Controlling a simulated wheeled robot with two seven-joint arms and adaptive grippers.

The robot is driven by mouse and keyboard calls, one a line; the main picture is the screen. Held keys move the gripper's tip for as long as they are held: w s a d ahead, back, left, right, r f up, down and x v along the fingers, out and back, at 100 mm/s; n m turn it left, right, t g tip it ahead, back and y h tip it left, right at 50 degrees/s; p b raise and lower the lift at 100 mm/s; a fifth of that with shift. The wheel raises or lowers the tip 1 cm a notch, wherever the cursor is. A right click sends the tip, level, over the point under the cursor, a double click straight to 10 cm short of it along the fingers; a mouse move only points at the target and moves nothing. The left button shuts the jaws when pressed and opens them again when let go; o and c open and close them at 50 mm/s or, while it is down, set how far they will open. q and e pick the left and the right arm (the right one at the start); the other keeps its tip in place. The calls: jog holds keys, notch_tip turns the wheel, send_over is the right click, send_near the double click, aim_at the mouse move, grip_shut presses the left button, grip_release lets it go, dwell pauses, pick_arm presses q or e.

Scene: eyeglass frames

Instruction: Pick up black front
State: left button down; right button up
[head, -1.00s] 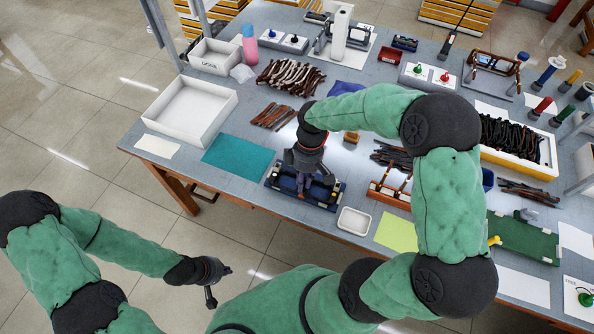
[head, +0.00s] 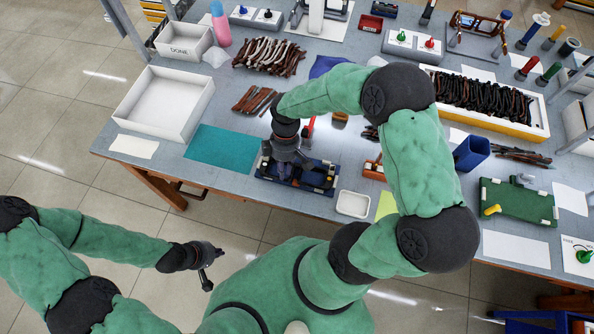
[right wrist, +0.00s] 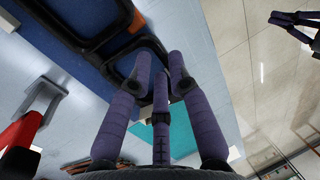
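A blue fixture (head: 326,181) lies near the table's front edge. In the right wrist view, a black front (right wrist: 92,43) with two rounded rims lies on the blue surface. My right gripper (head: 291,177) is over the fixture, pointing down. Its purple fingertips (right wrist: 160,62) are at one end of the black front and hide part of it. I cannot tell whether they touch or grip it. My left gripper (head: 213,268) hangs empty with fingers apart, off the table in front.
A red-handled tool (head: 309,127) stands close behind my right gripper. A white dish (head: 353,204) is right of the fixture, and a teal mat (head: 222,148) is left. A white tray (head: 163,101) and a DONE box (head: 184,41) stand further left. A blue bin (head: 471,153) is at right.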

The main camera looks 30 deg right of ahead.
jog(key=shift+b+x, duration=0.3)
jog(key=shift+x, duration=1.3)
jog(key=shift+w, duration=0.1)
grip_shut()
jog(key=shift+r, duration=0.2)
